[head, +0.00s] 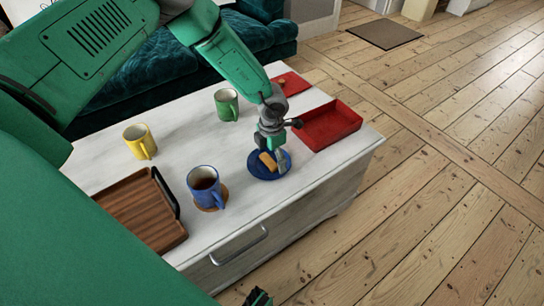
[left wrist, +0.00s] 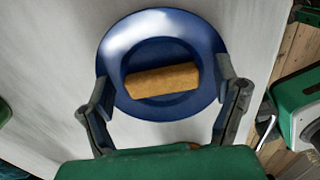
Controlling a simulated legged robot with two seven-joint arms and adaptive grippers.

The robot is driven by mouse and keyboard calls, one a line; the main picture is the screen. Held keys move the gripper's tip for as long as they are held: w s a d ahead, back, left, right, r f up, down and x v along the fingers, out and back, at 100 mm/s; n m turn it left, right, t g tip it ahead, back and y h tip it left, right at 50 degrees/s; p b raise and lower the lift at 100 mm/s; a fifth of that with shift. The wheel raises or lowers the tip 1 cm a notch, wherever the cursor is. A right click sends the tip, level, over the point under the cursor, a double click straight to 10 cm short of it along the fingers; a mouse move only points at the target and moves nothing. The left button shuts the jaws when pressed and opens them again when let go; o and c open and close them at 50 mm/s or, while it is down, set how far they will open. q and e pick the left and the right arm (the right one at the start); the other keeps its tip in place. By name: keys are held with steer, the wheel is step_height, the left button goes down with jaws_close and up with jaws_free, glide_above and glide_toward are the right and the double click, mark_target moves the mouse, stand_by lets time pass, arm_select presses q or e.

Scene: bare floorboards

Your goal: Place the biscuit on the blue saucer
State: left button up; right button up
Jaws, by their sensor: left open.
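The biscuit (head: 268,160), a tan bar, lies in the middle of the blue saucer (head: 256,173) on the pale table. In the left wrist view the biscuit (left wrist: 162,80) sits within the well of the saucer (left wrist: 112,55), slightly tilted across it. My left gripper (head: 279,161) is right above the saucer, pointing down. Its fingers are spread wide on both sides of the biscuit, apart from it, and the gripper holds nothing. Part of the saucer is hidden behind the gripper in the head view. A dark tip at the bottom edge of the head view may be my right gripper (head: 259,297).
A blue mug (head: 204,188) of dark drink stands on a coaster left of the saucer. A red tray (head: 328,127) is close on the right. A green mug (head: 227,104), yellow mug (head: 138,141), wooden tray (head: 140,209) and red mat (head: 291,82) are also on the table.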

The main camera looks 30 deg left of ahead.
mark_target(271, 158)
arm_select(q)
step_height(271, 158, up, 13)
steer(key=p, duration=0.4)
steer(key=shift+f, duration=0.2)
stand_by(0.3)
